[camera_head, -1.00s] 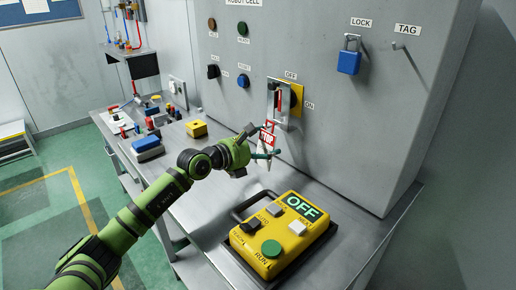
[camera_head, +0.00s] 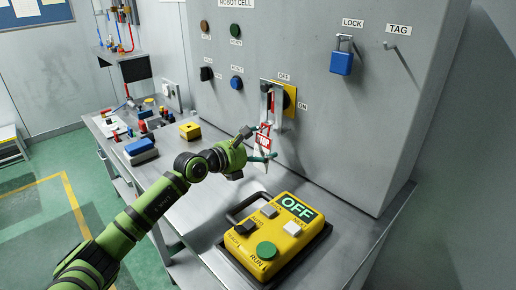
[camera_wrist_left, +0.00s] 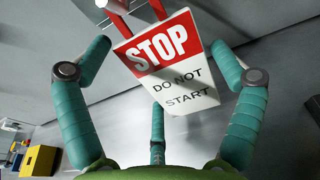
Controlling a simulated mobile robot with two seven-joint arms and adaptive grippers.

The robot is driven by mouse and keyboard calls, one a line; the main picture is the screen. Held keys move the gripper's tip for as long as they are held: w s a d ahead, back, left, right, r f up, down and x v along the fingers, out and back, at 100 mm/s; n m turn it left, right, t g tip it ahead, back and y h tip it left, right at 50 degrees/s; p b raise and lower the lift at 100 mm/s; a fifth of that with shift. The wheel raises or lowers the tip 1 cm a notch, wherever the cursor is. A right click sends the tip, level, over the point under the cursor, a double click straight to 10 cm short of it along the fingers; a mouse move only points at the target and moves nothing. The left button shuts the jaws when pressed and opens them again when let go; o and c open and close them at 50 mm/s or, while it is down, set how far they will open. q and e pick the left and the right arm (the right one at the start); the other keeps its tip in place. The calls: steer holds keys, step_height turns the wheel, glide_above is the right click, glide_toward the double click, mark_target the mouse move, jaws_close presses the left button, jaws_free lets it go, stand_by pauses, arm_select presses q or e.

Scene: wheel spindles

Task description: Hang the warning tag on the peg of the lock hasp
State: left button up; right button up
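The warning tag (camera_head: 263,150) is red and white and hangs at the switch on the grey cabinet. In the left wrist view the tag (camera_wrist_left: 172,62) reads "STOP DO NOT START" and is tilted. Its top lies by the red lock hasp (camera_wrist_left: 146,10) and a round metal peg end (camera_wrist_left: 115,4); whether its hole is around the peg is cut off. The red hasp (camera_head: 271,104) sits at the switch handle. My left gripper (camera_head: 257,145) is open, its fingers spread around the tag with visible gaps in the left wrist view (camera_wrist_left: 150,80). My right gripper is not in view.
A blue padlock (camera_head: 341,63) hangs under the LOCK label. The TAG hook (camera_head: 391,47) is bare. A yellow control box (camera_head: 276,235) showing OFF stands on the metal bench (camera_head: 205,222) below my left gripper. A small yellow box (camera_head: 190,131) and other parts lie farther left.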

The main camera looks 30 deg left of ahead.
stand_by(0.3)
arm_select(q)
steer(key=shift+s+a, duration=0.1)
steer(key=shift+s, duration=0.05)
steer(key=v, duration=1.1)
steer(key=shift+s, duration=0.35)
steer(key=shift+r, duration=0.1)
